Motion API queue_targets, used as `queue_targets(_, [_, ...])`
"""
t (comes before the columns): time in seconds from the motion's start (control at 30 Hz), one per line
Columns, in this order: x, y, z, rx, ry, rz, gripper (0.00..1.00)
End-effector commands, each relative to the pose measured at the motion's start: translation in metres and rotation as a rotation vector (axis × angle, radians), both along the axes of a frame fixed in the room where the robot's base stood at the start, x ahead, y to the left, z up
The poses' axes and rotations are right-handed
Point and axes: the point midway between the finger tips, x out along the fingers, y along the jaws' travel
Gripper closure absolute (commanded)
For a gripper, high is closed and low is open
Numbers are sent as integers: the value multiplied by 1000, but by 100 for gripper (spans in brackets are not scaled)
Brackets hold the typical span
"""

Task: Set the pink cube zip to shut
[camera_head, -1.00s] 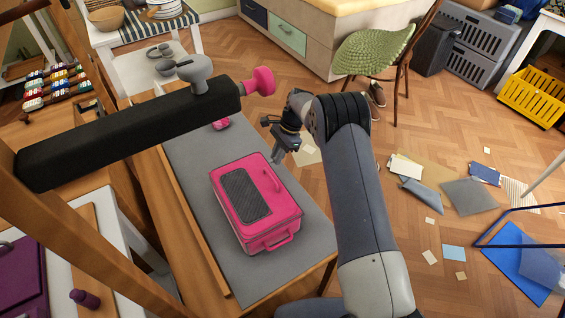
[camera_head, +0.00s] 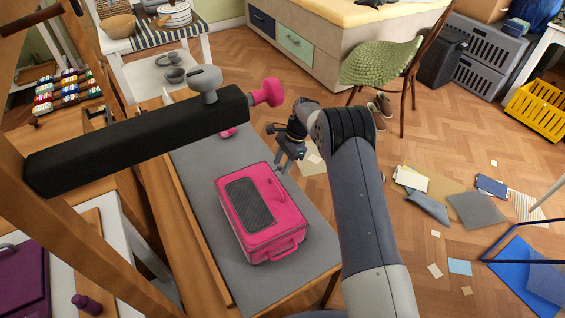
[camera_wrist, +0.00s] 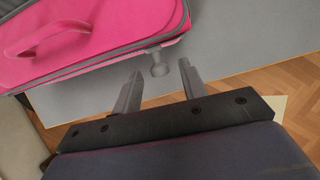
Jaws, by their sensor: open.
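The pink cube (camera_head: 270,222) is a boxy pink bag with a dark mesh panel on top and a pink handle on its near side. It lies on a grey mat on the table. My gripper (camera_head: 281,168) is beyond the bag's far right corner, apart from it. In the wrist view the open gripper (camera_wrist: 158,85) points at the bag (camera_wrist: 100,30), with nothing held. A small grey zip pull (camera_wrist: 159,66) hangs from the dark zip band at the bag's corner, just ahead of and between the fingertips.
A black padded bar (camera_head: 140,138) with a grey knob and a pink knob (camera_head: 268,92) crosses above the table's left side.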

Motion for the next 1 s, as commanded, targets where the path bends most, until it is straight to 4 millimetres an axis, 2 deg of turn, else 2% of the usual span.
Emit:
queue_targets(0.13, [1, -1, 2, 0, 0, 0, 60])
queue_targets(0.27, [4, -6, 16, 1, -3, -1, 60])
queue_targets(0.5, [14, -22, 61, 1, -3, -2, 60])
queue_targets(0.7, [20, -32, 90, 0, -2, -1, 60])
queue_targets(1.0, [21, -36, 100, 0, 0, 0, 60])
